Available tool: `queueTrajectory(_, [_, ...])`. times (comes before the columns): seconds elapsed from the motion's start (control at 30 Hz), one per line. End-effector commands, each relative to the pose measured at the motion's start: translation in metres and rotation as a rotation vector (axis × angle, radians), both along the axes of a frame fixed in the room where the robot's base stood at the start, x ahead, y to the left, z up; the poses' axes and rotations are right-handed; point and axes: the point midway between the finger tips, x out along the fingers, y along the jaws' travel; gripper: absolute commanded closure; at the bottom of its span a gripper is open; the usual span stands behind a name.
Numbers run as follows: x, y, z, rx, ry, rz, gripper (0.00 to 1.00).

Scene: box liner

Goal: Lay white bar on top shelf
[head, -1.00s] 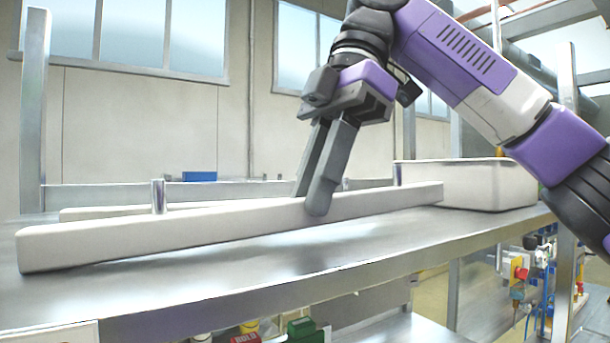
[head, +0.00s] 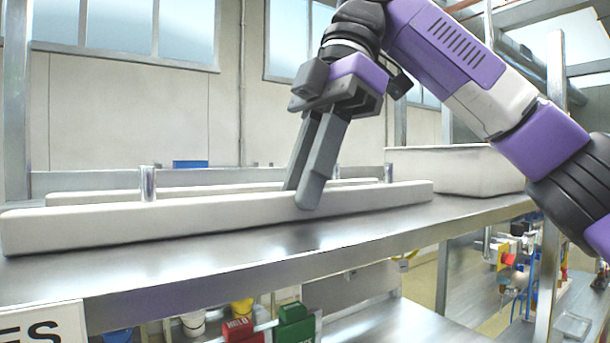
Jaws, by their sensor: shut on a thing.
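A long white bar (head: 225,218) lies lengthwise along the metal top shelf (head: 330,245) in the head view. It looks down on or very close to the shelf surface; I cannot tell whether its whole underside touches. My gripper (head: 302,195) points down over the bar's middle and is shut on it, one finger in front and one behind. The rear finger's tip is hidden behind the bar.
A second white bar (head: 95,197) lies behind, past short metal posts (head: 148,183). A white bin (head: 455,170) stands at the shelf's right end. The shelf's front strip is bare. Red and green boxes (head: 293,325) sit below.

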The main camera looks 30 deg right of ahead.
Motion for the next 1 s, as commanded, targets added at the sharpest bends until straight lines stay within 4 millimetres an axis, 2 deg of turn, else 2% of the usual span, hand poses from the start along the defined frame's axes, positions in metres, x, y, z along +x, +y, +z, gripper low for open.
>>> queueTrajectory(0.77, [0.0,0.0,-0.014,-0.005,0.006,0.001,1.0])
queueTrajectory(0.8, [0.0,0.0,-0.014,-0.005,0.006,0.001,0.8])
queueTrajectory(0.9, [0.0,0.0,-0.014,-0.005,0.005,0.001,0.61])
queueTrajectory(0.93, [0.0,0.0,-0.014,-0.005,0.005,0.001,0.57])
queueTrajectory(1.0, [0.001,0.0,-0.013,-0.004,0.004,0.001,0.57])
